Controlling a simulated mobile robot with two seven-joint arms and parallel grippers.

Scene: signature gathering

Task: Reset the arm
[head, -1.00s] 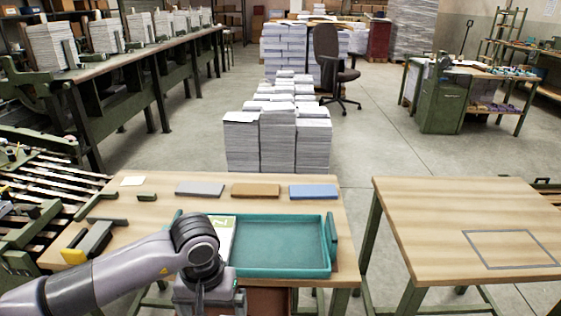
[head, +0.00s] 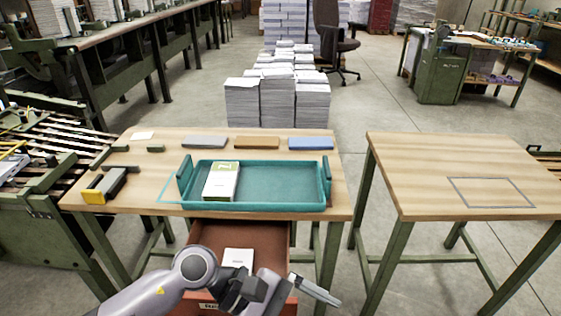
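My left arm comes in from the bottom left, and its gripper (head: 318,291) is low in front of the table, over the front of an open reddish-brown drawer (head: 208,236). Its fingers point right; whether they are apart is unclear, and I see nothing held. My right gripper is out of view. A white booklet or card (head: 238,257) lies in the drawer, partly hidden by my arm. A teal tray (head: 290,183) with raised end handles stands on the wooden table, and a white and green booklet stack (head: 221,182) lies in its left part.
Grey, brown and blue blocks (head: 310,143) line the table's back. A black and yellow tool (head: 104,186) lies at the left. A second table (head: 430,170) with a grey outlined rectangle (head: 490,192) is clear at the right. Paper stacks (head: 277,100) stand behind.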

